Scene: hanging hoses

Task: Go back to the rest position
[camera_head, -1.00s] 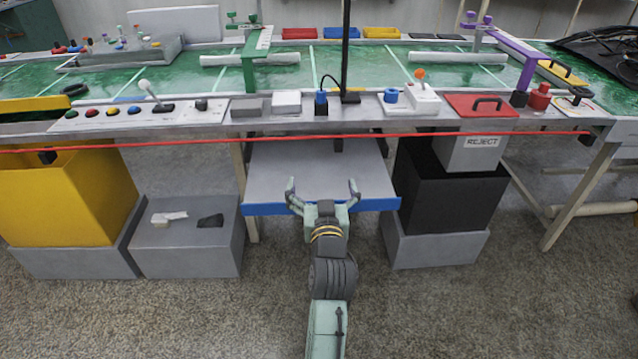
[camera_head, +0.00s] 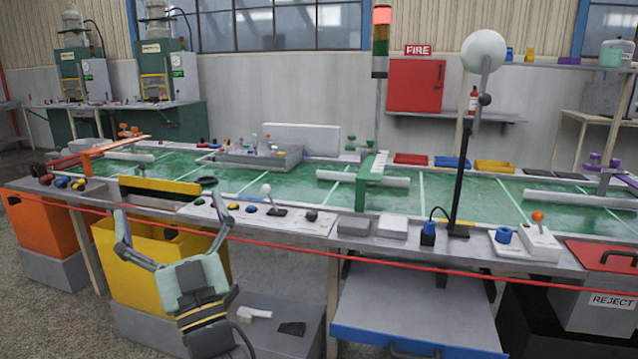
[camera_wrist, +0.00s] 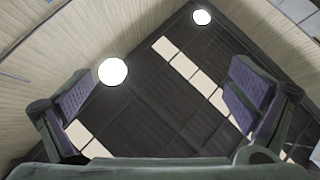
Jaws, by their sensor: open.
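My gripper (camera_head: 174,238) is at the lower left of the head view, raised in front of the yellow bin (camera_head: 125,275). Its two fingers are spread wide apart with nothing between them. In the wrist view my gripper (camera_wrist: 160,108) shows both finger pads apart. Behind them are the ceiling, round lamps and wall panels, so the gripper points upward. No object is held.
The long workbench (camera_head: 345,232) with a green top runs across the view. A red cord (camera_head: 400,262) runs along its front edge. A blue-edged tray (camera_head: 420,335) sticks out below. A grey box (camera_head: 270,325) stands on the floor right of my gripper.

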